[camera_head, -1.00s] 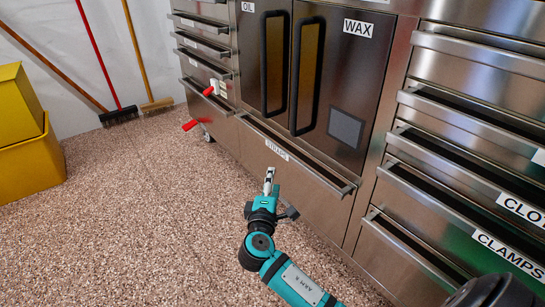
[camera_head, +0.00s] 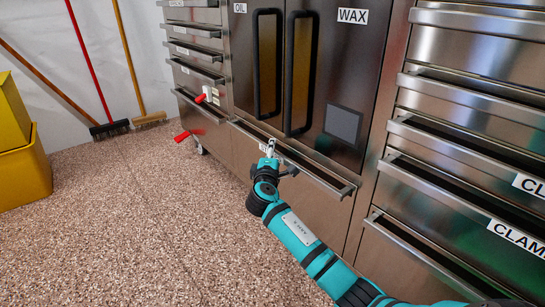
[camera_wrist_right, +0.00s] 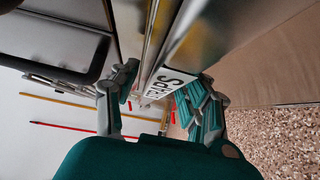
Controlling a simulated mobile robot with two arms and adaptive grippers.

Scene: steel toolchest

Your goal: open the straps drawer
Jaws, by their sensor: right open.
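The straps drawer (camera_head: 318,212) is the wide steel drawer low in the chest, under the OIL and WAX doors. It looks shut. Its long bar handle (camera_head: 325,182) runs along its top edge. My right gripper (camera_head: 270,148) is at the left part of this handle and hides the STRAPS label in the head view. In the right wrist view the label (camera_wrist_right: 172,84) shows between the open fingers of the right gripper (camera_wrist_right: 155,88), with the handle (camera_wrist_right: 157,38) running between them. I cannot tell whether a finger touches the handle. My left gripper is not in view.
The OIL and WAX doors (camera_head: 343,65) with black handles are above the drawer. More drawers (camera_head: 460,150) are on the right and left. Red clamp-like handles (camera_head: 188,135) stick out at left. Brooms and a yellow bin (camera_head: 25,175) stand at far left. The floor in front is clear.

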